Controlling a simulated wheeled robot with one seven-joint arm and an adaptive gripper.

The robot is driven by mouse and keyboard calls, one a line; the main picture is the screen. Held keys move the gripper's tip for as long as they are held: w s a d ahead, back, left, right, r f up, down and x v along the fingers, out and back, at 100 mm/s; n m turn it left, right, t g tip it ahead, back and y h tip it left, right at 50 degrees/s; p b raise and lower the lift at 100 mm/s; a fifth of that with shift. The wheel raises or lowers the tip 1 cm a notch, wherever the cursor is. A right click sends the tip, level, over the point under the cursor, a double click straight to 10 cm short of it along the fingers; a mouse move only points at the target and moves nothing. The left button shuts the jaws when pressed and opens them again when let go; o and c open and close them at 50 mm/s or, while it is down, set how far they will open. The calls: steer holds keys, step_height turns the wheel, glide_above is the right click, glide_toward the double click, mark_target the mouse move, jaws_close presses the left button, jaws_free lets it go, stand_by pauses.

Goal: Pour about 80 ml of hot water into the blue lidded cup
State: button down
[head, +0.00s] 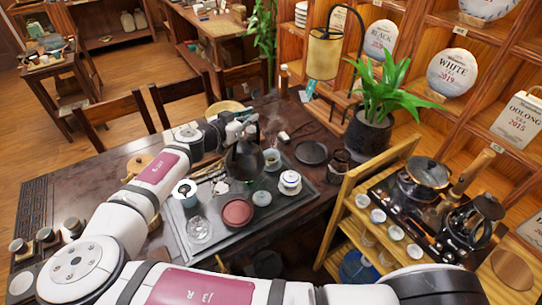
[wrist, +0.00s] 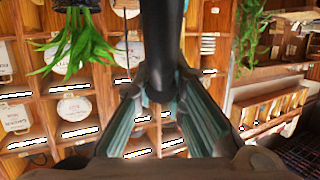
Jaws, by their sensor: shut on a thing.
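My gripper (head: 240,128) is shut on the handle of a black kettle (head: 245,162), over the back of the tea tray (head: 300,214). I cannot tell whether the kettle's base touches the tray. In the wrist view my gripper (wrist: 160,95) has its fingers on either side of the dark handle (wrist: 161,40). A white lidded cup with blue markings (head: 290,183) stands upright on the tray, to the right of the kettle and apart from it; its lid appears to be on. No water stream is visible.
The tray also holds a reddish-brown round pot (head: 237,212), a glass vessel (head: 199,230), a grey lidded jar (head: 262,198) and a white-and-blue cup (head: 185,192). A potted plant (head: 375,125) stands behind right. A wooden stand (head: 345,215) with pots is at right.

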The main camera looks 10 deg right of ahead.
steer(key=shift+s+a+f+t+h+b, duration=0.15)
steer(key=shift+s+a+t+h+b, duration=0.15)
steer(key=shift+s+a+t+h, duration=0.45)
steer(key=shift+s+a+f+t+h+b, duration=0.15)
steer(key=shift+s+a+t+h+b, duration=0.15)
steer(key=shift+s+a, duration=0.85)
steer(key=shift+w+a, duration=0.1)
steer(key=shift+w, duration=0.05)
